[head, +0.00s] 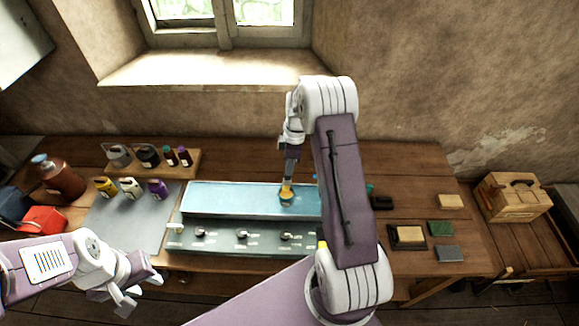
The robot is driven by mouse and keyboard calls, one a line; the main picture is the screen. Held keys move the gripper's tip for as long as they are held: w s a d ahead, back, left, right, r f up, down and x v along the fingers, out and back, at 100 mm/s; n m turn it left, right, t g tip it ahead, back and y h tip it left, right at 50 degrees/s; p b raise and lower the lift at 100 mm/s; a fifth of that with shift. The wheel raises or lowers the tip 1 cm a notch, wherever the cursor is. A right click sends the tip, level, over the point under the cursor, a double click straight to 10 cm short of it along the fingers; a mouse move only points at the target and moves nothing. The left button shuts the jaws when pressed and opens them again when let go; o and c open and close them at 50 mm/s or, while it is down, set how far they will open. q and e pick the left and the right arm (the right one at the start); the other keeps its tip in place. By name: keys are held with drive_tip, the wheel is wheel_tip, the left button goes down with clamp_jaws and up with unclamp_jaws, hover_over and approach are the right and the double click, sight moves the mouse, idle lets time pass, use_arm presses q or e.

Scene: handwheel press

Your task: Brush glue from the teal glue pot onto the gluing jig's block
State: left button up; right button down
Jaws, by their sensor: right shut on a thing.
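My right gripper (290,161) points down over the long blue panel (235,196) on the bench. It is shut on a small tool, seemingly the brush, with an orange-yellow part (286,190). Its lower end meets a small teal-green thing on the panel; I cannot tell whether this is the glue pot or part of the tool. Another bit of teal (370,188) shows just right of my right arm, mostly hidden. A tan block (409,235) sits on a dark base, seemingly the gluing jig. My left gripper (141,294) is open and empty at the front left.
A green panel with several knobs (240,237) lies in front of the blue one. Small pots and bottles stand on a grey mat (110,225) and a wooden rack at left. Green (440,228) and grey (449,253) blocks lie at right. A wooden box (513,197) stands far right.

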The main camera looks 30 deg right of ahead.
idle(0.5)
wheel_tip(320, 180, up, 4)
drive_tip(key=p, duration=0.2)
drive_tip(key=shift+p, duration=0.4)
drive_tip(key=shift+w+f, duration=0.1)
